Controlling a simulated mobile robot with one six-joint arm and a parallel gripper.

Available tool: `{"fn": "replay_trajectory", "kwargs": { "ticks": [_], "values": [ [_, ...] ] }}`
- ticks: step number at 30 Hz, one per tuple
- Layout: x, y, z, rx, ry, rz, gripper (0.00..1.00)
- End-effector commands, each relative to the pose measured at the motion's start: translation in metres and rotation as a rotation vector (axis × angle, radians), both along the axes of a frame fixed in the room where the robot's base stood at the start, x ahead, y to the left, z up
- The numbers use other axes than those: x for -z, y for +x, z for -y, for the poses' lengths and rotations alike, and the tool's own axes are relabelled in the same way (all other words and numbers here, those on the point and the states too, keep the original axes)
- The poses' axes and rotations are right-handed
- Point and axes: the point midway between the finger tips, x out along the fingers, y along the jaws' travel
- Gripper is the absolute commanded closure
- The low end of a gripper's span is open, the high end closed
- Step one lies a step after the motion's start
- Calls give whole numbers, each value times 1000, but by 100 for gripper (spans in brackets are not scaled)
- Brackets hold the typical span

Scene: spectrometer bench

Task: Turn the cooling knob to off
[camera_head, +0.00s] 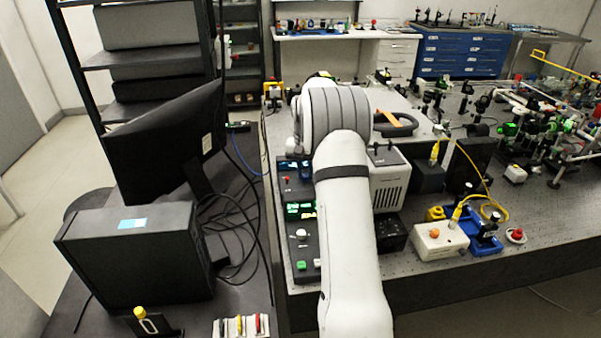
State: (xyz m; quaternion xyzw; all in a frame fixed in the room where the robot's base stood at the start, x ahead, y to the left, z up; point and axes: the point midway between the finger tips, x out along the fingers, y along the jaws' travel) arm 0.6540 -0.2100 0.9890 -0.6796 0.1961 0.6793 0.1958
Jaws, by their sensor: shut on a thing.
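A dark control panel (311,250) lies along the left edge of the optical bench, partly covered by my arm. It has a lit green display (299,208), a pale round knob (301,233), a green button (301,265) and a small red control (286,179). The labels are too small to read, so I cannot tell which control is the cooling knob, or its setting. My arm reaches from the bottom middle over the panel's right side. My gripper is hidden behind my own arm and wrist.
A white vented box (390,187) stands right of my arm. A pale box with an orange knob (440,241) and a blue tray (487,243) are farther right. A monitor (160,140) and a computer case (130,255) stand on the left desk, with loose cables (235,215).

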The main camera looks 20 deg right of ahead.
Motion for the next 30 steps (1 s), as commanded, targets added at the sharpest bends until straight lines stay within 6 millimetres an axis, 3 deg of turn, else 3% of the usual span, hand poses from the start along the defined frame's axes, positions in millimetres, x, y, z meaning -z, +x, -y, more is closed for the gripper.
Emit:
{"fn": "replay_trajectory", "kwargs": {
  "ticks": [15, 30],
  "values": [
    [-3, 4, -1, -419, -6, 15, 100],
    [-3, 4, -1, -558, -6, 13, 100]
  ]
}}
